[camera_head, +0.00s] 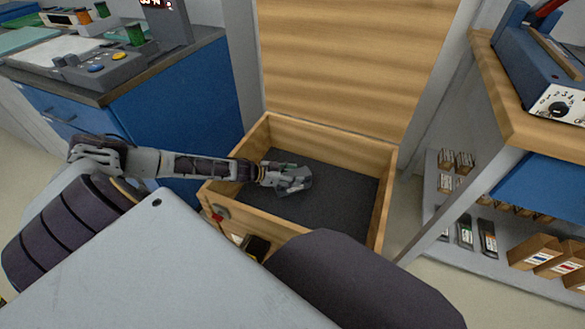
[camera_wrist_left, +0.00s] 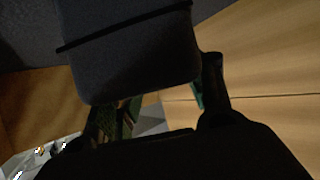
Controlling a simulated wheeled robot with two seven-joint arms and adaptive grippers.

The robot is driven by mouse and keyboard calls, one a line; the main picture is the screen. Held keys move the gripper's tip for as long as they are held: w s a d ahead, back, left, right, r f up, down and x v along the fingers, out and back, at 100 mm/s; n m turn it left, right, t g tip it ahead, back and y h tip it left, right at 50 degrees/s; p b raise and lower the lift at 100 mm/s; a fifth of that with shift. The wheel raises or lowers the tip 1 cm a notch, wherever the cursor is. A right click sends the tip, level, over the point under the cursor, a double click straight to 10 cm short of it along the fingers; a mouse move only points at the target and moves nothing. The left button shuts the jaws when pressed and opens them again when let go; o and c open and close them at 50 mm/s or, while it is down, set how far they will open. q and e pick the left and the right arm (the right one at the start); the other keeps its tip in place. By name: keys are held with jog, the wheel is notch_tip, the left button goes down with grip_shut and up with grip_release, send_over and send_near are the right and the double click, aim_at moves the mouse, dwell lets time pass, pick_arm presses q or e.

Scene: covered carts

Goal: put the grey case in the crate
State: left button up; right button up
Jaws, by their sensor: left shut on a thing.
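The crate (camera_head: 386,200) is a wooden box with a dark floor, its top open in the head view. My left arm reaches over its left side. My left gripper (camera_head: 285,178) is inside the outline of the crate, over the dark floor. It is shut on the grey case (camera_wrist_left: 130,50), which fills the top middle of the left wrist view with a dark band across it. In the head view the case (camera_head: 299,184) shows only as a small grey shape at the fingers. I cannot tell whether it touches the floor. My right gripper is not in view.
A wooden panel (camera_head: 350,60) stands upright behind the crate. A blue cabinet (camera_head: 180,115) with devices on top stands at left. A shelf unit (camera_head: 500,258) with small boxes and a blue instrument (camera_head: 540,70) above stands at right.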

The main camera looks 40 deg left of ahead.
pick_arm(q)
jog(key=shift+f+b, duration=0.8)
jog(key=shift+f, duration=0.9)
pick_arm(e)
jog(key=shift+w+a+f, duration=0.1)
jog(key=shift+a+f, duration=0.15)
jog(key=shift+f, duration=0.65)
pick_arm(q)
jog(key=shift+f, duration=0.1)
jog(key=o, duration=1.4)
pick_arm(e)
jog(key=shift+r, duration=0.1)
pick_arm(q)
jog(key=shift+p+v, duration=0.75)
jog(key=shift+v, duration=0.7)
jog(key=shift+p+v, duration=2.45)
jog(key=shift+v, duration=2.15)
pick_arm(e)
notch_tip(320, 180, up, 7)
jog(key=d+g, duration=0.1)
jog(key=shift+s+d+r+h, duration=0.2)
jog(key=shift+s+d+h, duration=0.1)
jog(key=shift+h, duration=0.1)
